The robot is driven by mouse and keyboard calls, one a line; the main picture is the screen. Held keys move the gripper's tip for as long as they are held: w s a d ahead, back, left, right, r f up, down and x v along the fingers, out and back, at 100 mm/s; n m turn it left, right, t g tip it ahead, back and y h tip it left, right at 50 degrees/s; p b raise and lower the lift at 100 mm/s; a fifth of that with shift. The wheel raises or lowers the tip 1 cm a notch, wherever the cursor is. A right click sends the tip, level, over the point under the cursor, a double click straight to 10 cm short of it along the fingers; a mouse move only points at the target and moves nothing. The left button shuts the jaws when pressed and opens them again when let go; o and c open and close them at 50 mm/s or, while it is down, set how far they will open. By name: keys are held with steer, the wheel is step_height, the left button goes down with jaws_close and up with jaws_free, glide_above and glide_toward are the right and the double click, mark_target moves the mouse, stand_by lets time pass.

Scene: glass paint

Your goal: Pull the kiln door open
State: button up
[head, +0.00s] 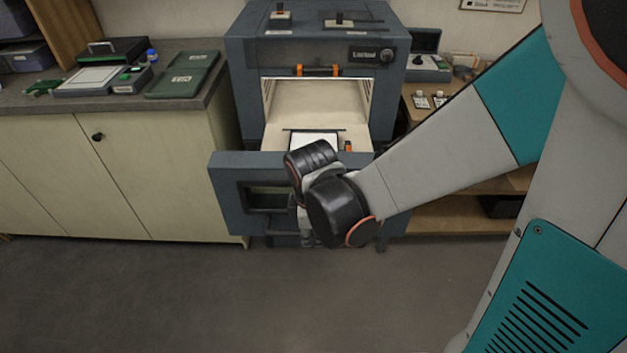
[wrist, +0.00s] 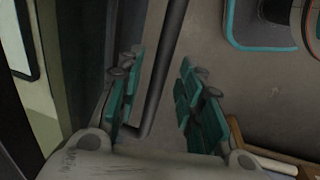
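The kiln (head: 300,40) is a blue-grey box at the back centre in the head view. Its lit, cream-coloured chamber (head: 310,100) is exposed at the front. The blue-grey kiln door (head: 226,190) stands low and forward of the chamber, with a window cut-out and a dark bar handle (head: 262,210). My gripper reaches down in front of the door, its fingers mostly hidden there by my wrist. In the wrist view my gripper (wrist: 160,98) is open, its teal pads apart. A dark bar (wrist: 168,70) shows between them; contact is not visible.
A counter (head: 160,112) with a green case (head: 184,74) and other boxes is at the left. A wooden shelf unit (head: 455,215) stands at the right behind my arm. The grey floor (head: 200,290) in front is clear.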

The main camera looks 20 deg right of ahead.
step_height(320, 180, up, 12)
steer(key=s, duration=0.2)
steer(key=shift+s+a+f, duration=0.15)
steer(key=shift+a, duration=0.2)
stand_by(0.4)
stand_by(0.4)
steer(key=s+d+r+m+t, duration=0.5)
steer(key=d+m, duration=0.1)
steer(key=m, duration=0.8)
steer(key=shift+s+d+y, duration=0.2)
steer(key=shift+y, duration=0.1)
